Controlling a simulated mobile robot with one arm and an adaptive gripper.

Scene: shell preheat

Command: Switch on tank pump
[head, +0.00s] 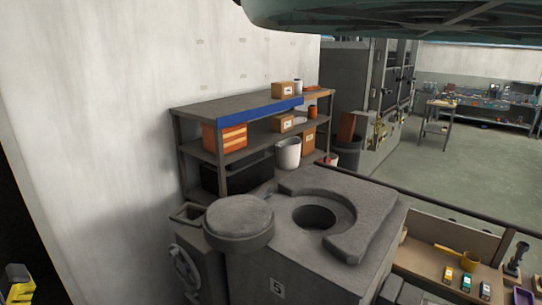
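No part that I can name as the tank pump or its switch shows clearly. A grey block-like unit (252,277) marked "5" stands in the front middle, with a round opening (314,217) in its top. A round grey lid (239,217) sits at the left of the opening, and a handwheel (185,268) is on its left side. At the lower right is a bench (425,262) with several small coloured items (467,281) and a black lever (516,258); I cannot tell what they operate.
A shelf (250,107) with boxes and a white bucket (288,152) stands along the left wall. Dark cabinets (345,85) stand behind it. Open green floor (455,170) lies at the right, with a small table (440,105) and a workbench (480,115) at the back.

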